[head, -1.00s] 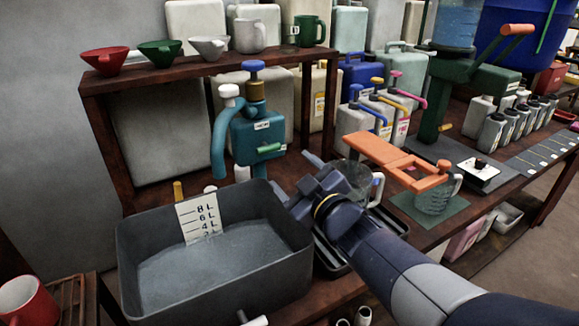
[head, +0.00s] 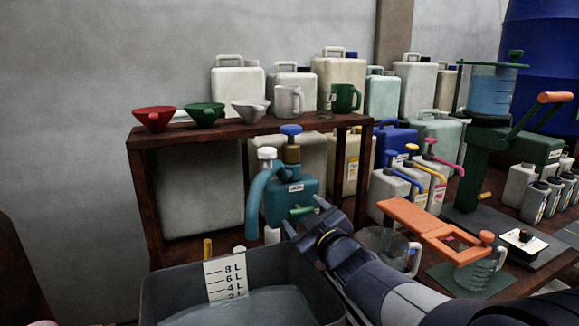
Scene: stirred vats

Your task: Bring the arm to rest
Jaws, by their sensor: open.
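My gripper (head: 303,218) is at the end of my dark arm, which reaches in from the bottom right. Its fingers are apart and I see nothing between them. In the picture it lies just below and right of the teal pump jug (head: 290,196), over the right rim of the grey vat (head: 275,263); I cannot tell whether it touches the jug. The vat holds greyish liquid and has a white litre scale (head: 226,280) at its back wall. My arm hides part of the bench and part of a clear jug (head: 384,245).
A wooden shelf (head: 250,129) bears funnels and mugs. An orange clamp (head: 425,226) is over a glass jug (head: 478,275) at right. A green press (head: 480,160) with an orange-handled lever stands behind. Several jerrycans crowd the back. The space above the vat is free.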

